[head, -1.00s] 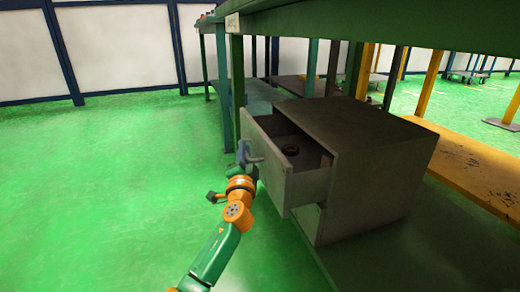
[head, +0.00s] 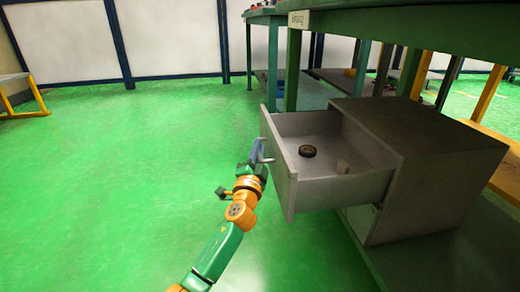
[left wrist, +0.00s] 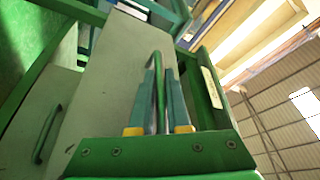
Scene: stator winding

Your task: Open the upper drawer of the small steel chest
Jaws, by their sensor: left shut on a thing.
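The small steel chest (head: 440,160) is a grey box standing on a low shelf under the green table. Its upper drawer (head: 283,175) is pulled far out toward the left of the head view, so its inside shows. My left gripper (head: 259,154) is at the drawer's front, shut on its bar handle. In the left wrist view both fingers (left wrist: 161,105) close on the green-looking handle (left wrist: 157,60), in front of the drawer's front panel (left wrist: 105,85). My right gripper is in neither view.
The lower drawer's handle (left wrist: 47,133) shows in the left wrist view. The green table (head: 420,40) overhangs the chest. The green floor (head: 130,190) at left is clear.

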